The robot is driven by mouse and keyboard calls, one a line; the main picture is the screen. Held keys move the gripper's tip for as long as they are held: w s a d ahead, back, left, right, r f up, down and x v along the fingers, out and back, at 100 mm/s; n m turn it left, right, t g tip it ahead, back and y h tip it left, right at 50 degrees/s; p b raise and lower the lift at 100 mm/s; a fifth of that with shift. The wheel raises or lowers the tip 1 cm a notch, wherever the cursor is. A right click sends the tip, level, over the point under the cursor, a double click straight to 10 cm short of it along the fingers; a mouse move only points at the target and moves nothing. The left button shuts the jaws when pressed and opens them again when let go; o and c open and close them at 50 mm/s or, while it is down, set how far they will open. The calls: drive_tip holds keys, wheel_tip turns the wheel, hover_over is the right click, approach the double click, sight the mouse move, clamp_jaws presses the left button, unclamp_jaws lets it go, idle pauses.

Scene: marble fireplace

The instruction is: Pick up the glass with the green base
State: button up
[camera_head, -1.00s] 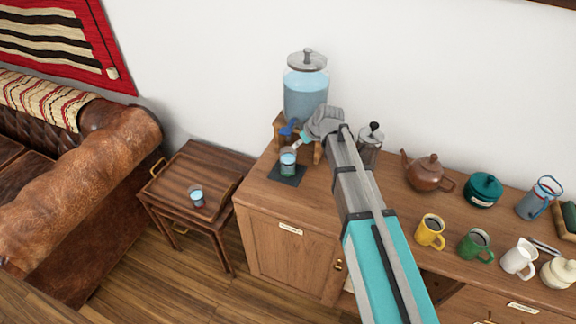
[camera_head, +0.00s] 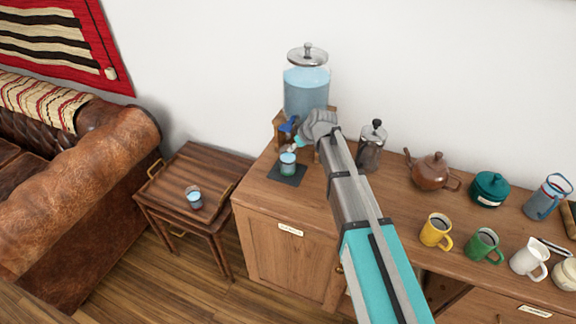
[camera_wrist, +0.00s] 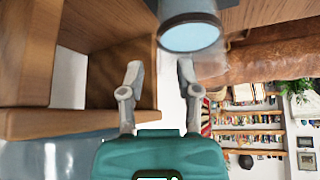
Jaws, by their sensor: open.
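The glass with the green base (camera_head: 287,163) stands upright on a dark square mat (camera_head: 275,176) at the left end of the wooden sideboard, in front of the water dispenser. It holds pale blue liquid. My gripper (camera_head: 297,147) is just behind and right of the glass, close to its rim in the head view. In the wrist view, my gripper (camera_wrist: 160,72) is open, with nothing between its fingers. The glass (camera_wrist: 190,36) shows there at the top, just beyond the fingertips and nearer the right finger; its base is cut off or hidden.
The water dispenser (camera_head: 306,92) stands close behind my gripper on a wooden stand (camera_wrist: 25,122). Mugs and a teapot (camera_head: 431,172) stand farther right. Another glass (camera_head: 194,197) sits on the side table (camera_head: 185,160).

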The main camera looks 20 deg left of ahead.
drive_tip(key=shift+c, duration=0.2)
clamp_jaws()
idle(0.4)
